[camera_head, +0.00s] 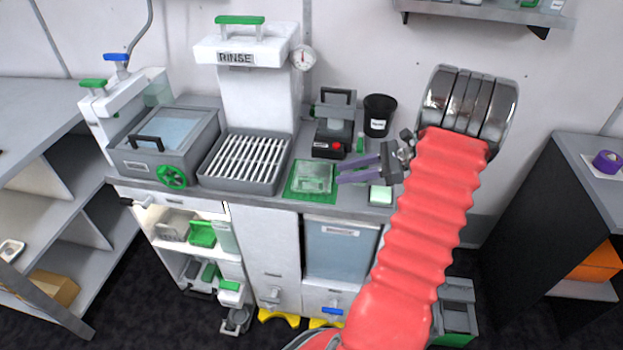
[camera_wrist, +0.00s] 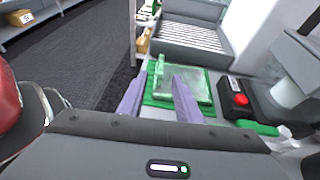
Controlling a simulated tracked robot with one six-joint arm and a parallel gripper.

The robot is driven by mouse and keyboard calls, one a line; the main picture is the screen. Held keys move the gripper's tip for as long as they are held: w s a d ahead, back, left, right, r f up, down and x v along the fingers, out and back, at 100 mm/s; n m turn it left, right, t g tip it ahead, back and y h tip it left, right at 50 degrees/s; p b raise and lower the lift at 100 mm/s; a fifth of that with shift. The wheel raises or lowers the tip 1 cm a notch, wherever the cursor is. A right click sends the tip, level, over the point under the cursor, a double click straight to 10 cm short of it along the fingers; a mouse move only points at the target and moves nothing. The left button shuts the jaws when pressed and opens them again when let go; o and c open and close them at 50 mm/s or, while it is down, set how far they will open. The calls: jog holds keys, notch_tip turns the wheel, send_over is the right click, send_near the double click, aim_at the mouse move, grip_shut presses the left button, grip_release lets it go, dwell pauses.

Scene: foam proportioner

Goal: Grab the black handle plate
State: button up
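Two things carry a black handle, and I cannot tell which is the handle plate. One is the dark handle (camera_head: 338,96) on top of the grey unit at the back of the counter. The other is the black handle (camera_head: 146,142) on the front of the grey basin at the left. My gripper (camera_head: 339,172) is open, its two purple fingers apart, pointing left beside the clear greenish block on the green mat. It is in front of the grey unit and well right of the basin. In the wrist view my gripper (camera_wrist: 158,78) shows nothing held between its fingers.
The clear block (camera_head: 314,176) sits on the green mat (camera_head: 292,191). A black box with a red button (camera_head: 329,146) and a black cup (camera_head: 378,115) stand behind my gripper. The slatted grey tray (camera_head: 245,163) under the RINSE unit (camera_head: 257,85) lies left. A pale green block (camera_head: 381,194) lies near the front edge.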

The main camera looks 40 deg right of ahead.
aim_at(312, 179)
jog(key=x, duration=0.5)
jog(key=shift+w+a+f, duration=0.2)
jog(key=shift+w, duration=0.05)
jog(key=shift+x, duration=2.65)
jog(key=shift+d+r, duration=0.1)
jog(key=shift+c, duration=0.7)
grip_shut()
